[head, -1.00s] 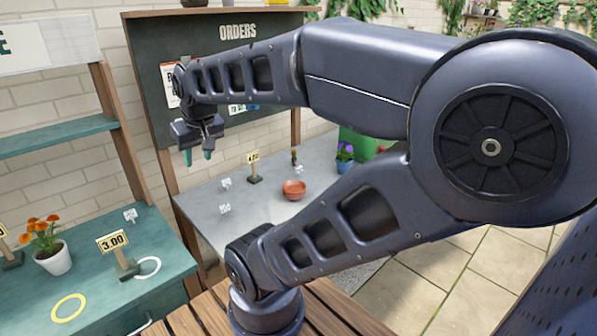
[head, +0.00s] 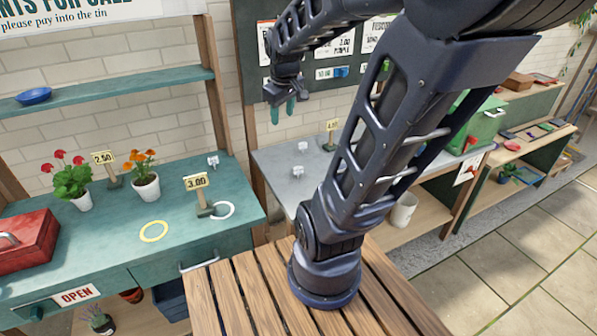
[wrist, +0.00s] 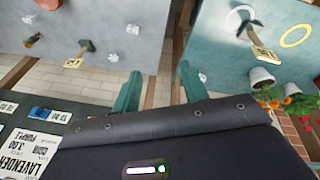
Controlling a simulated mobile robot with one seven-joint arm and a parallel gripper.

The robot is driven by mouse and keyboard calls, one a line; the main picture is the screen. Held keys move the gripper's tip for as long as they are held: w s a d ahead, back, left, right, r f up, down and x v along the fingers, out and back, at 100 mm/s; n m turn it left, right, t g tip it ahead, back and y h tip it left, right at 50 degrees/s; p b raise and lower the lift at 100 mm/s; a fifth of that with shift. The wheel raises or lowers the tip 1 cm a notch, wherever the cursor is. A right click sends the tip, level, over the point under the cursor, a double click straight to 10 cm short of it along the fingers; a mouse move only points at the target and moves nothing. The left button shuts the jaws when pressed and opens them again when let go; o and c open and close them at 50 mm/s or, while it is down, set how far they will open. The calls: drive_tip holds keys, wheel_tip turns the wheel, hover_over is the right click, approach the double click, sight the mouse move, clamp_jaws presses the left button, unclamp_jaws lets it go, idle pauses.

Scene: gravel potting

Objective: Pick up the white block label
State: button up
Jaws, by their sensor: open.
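Small white block labels stand on the two tables. In the head view, one (head: 302,147) and another (head: 298,170) are on the grey table (head: 273,160), and one (head: 213,161) is at the back right of the teal table (head: 110,232). Which label the task means cannot be told. My gripper (head: 283,112) is high above the tables in front of the orders board. Its two fingers (wrist: 159,76) are apart, with nothing between them.
The teal table holds a 3.00 price sign (head: 197,182), a white ring (head: 223,210), a yellow ring (head: 153,231), potted flowers (head: 146,185) and a red box (head: 22,243). A price sign (head: 331,128) stands on the grey table. A shelf (head: 110,92) overhangs the teal table.

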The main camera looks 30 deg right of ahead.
drive_tip(key=w+d+f+n+g, duration=0.2)
drive_tip(key=w+d+f+n, duration=0.4)
drive_tip(key=w+f, duration=0.35)
drive_tip(key=n+g, duration=0.1)
drive_tip(key=n, duration=0.5)
approach(298, 167)
drive_tip(key=shift+w+d+f+y, duration=0.2)
drive_tip(key=shift+w+f+y, duration=0.1)
drive_tip(key=shift+w, duration=0.15)
drive_tip(key=shift+d+f+n, duration=0.15)
drive_tip(key=shift+f+n, duration=0.25)
drive_tip(key=shift+f, duration=0.15)
wheel_tip(298, 167, down, 5)
drive_tip(key=shift+f, duration=0.1)
drive_tip(key=shift+s+f, duration=0.15)
drive_tip(key=shift+f, duration=0.8)
drive_tip(key=shift+s+f, duration=0.2)
drive_tip(key=shift+f, duration=1.5)
clamp_jaws()
